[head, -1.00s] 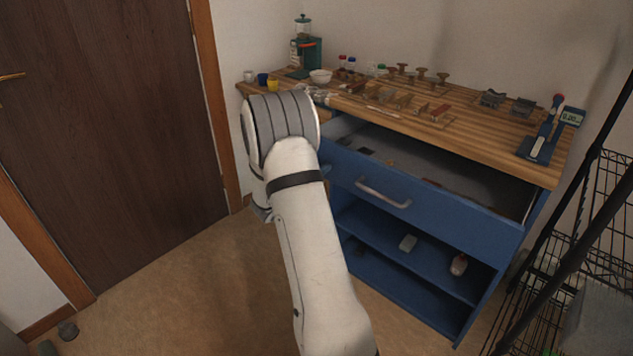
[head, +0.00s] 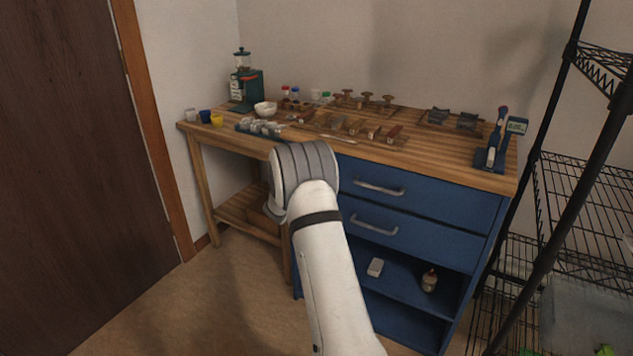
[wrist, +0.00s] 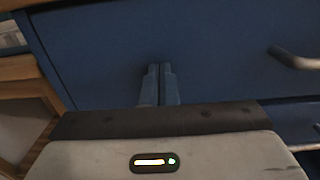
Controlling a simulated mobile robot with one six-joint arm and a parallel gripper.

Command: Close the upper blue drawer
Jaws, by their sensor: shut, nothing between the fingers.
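The upper blue drawer (head: 430,203) sits in the blue cabinet under the wooden worktop, and its front looks flush with the cabinet in the head view. It has a metal bar handle (head: 378,187). The lower blue drawer (head: 420,240) below it also looks shut. My gripper (wrist: 160,85) shows in the wrist view with its fingers together and empty. The fingertips are at a blue drawer front (wrist: 220,50), left of its handle (wrist: 295,60); whether they touch it is unclear. In the head view my arm hides the gripper and the drawers' left ends.
Open shelves below hold a bottle (head: 429,281). A black wire rack (head: 580,190) stands at right. A brown door is at left.

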